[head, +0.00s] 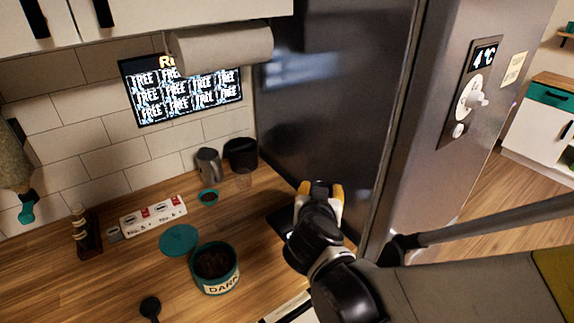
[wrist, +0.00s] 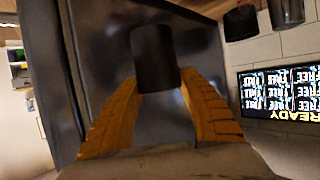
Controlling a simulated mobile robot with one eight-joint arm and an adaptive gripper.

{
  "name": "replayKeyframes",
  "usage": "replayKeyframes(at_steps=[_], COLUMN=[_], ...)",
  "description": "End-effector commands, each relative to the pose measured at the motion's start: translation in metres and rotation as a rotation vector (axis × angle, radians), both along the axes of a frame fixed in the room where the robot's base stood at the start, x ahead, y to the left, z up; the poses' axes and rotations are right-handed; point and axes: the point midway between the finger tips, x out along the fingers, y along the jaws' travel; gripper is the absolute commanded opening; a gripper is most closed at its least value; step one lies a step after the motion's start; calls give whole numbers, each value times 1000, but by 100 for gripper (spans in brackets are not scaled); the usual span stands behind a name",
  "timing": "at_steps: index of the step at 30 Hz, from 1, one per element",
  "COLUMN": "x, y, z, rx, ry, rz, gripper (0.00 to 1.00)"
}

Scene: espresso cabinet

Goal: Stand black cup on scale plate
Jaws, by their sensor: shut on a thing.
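My gripper (head: 320,189) is shut on the black cup (wrist: 154,58), which sits between the two yellow fingers in the wrist view. In the head view only a small dark part of the cup (head: 319,184) shows between the fingertips. A flat dark slab (head: 279,221), which looks like the scale, lies on the counter just left of and below my gripper. My arm hides much of it, so its plate is not clearly seen. I cannot tell how high the cup is above it.
A dark fridge (head: 330,90) stands close behind and right of my gripper.

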Motion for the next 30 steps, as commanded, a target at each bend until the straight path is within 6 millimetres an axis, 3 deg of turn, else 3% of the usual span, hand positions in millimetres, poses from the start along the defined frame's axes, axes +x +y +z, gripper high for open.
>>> replayKeyframes(at_steps=[4,15,22,30], x=[14,76,85,85], y=[13,69,78,78], z=[-15,-64,-74,-111], rx=[0,0,1,0], ry=[0,0,0,0], rz=[0,0,-1,-1], gripper=[15,15,15,15])
